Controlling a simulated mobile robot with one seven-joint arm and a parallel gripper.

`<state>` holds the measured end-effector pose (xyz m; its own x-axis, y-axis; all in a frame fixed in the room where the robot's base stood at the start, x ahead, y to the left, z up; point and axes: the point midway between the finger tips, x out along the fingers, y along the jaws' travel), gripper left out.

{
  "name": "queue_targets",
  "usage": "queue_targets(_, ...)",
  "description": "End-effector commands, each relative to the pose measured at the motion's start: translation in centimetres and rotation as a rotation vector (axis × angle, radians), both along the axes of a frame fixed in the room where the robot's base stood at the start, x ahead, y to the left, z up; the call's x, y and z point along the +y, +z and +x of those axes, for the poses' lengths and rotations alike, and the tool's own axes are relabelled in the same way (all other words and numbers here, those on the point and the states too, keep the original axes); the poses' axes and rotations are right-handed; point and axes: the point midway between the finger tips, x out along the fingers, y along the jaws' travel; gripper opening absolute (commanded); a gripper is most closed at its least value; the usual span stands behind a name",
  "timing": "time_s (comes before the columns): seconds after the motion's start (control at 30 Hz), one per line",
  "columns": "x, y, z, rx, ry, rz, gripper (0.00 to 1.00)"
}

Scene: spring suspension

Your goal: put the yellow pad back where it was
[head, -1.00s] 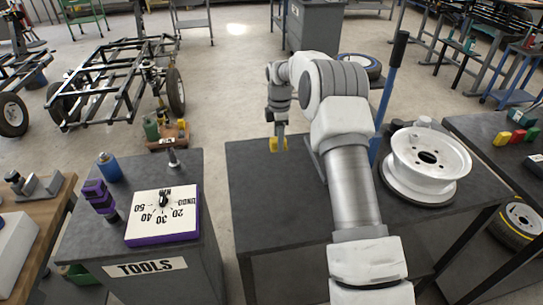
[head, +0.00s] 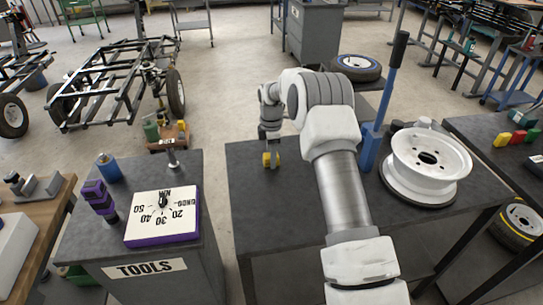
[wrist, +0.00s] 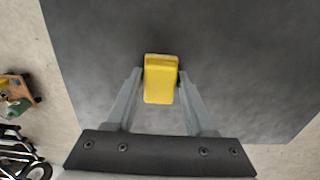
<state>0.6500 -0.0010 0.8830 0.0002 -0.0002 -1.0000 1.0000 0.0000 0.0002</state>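The yellow pad (head: 266,160) is a small block at my gripper, over the back left part of the dark middle table (head: 290,200). My gripper (head: 271,161) points down with a grey finger in front of the pad. In the wrist view the pad (wrist: 161,80) sits between the two fingertips of my gripper (wrist: 160,76), which appear to touch its sides. The dark tabletop lies below it. I cannot tell whether the pad's underside touches the table.
A white wheel rim (head: 428,160) and a blue post with a black handle (head: 380,110) stand on the table's right. A tool cart (head: 180,255) with a dial board (head: 163,215) is at left. Several coloured blocks (head: 517,137) lie on the right bench. The table's front left is clear.

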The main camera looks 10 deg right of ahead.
Motion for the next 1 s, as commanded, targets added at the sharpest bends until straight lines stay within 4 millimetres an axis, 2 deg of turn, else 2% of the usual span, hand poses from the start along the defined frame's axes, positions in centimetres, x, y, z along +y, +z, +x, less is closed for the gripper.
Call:
queue_targets(0.03,0.0,0.0,0.0,0.0,0.0,0.0,0.65)
queue_targets(0.1,0.0,0.0,0.0,0.0,0.0,0.0,0.77)
queue_targets(0.13,0.0,0.0,0.0,0.0,0.0,0.0,0.79)
queue_targets(0.37,0.0,0.1,0.0,0.0,0.0,0.0,0.79)
queue_targets(0.53,0.0,1.1,0.1,-0.003,0.0,0.0,0.79)
queue_targets(1.0,0.0,10.4,0.1,-0.003,0.0,0.0,0.79)
